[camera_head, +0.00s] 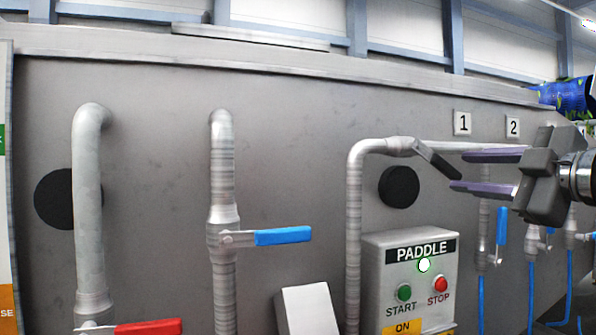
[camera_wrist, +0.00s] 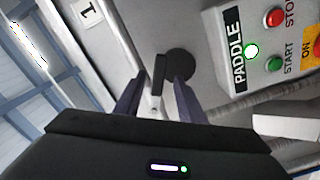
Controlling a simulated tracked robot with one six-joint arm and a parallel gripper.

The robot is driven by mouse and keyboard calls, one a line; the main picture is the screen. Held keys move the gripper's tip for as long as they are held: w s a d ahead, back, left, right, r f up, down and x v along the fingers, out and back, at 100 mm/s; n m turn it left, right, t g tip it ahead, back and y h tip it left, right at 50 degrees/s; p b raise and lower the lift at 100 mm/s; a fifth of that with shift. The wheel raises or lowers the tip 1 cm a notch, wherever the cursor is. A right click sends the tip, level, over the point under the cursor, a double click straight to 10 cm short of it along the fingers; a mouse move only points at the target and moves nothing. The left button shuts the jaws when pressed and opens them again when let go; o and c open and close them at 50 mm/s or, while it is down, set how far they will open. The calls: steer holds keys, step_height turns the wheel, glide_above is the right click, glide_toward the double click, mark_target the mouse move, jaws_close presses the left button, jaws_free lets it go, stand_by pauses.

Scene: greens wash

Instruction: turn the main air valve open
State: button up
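A valve with a black lever (camera_head: 438,160) sits on the pale pipe that bends to the right above the PADDLE box. No label naming it the main air valve shows. The lever slants down to the right from the pipe. My gripper (camera_head: 460,171) comes from the right with its two purple fingers apart, their tips near the lever's lower end. In the wrist view the black lever (camera_wrist: 159,76) appears between the open fingers of my gripper (camera_wrist: 156,88), with gaps on both sides. I see no clear contact.
The PADDLE box (camera_head: 375,290) with green and red buttons is below. A blue lever (camera_head: 283,236) and a red lever (camera_head: 150,327) are on pipes to the left. More blue-handled valves (camera_head: 502,227) hang right, under plates 1 (camera_head: 462,123) and 2 (camera_head: 513,127).

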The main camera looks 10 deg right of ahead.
mark_target(450, 171)
steer(key=shift+w+a, duration=0.15)
steer(key=shift+w, duration=0.75)
steer(key=shift+w+a, duration=0.1)
steer(key=shift+w, duration=0.8)
jaws_close()
steer(key=shift+a, duration=0.2)
steer(key=shift+d, duration=0.1)
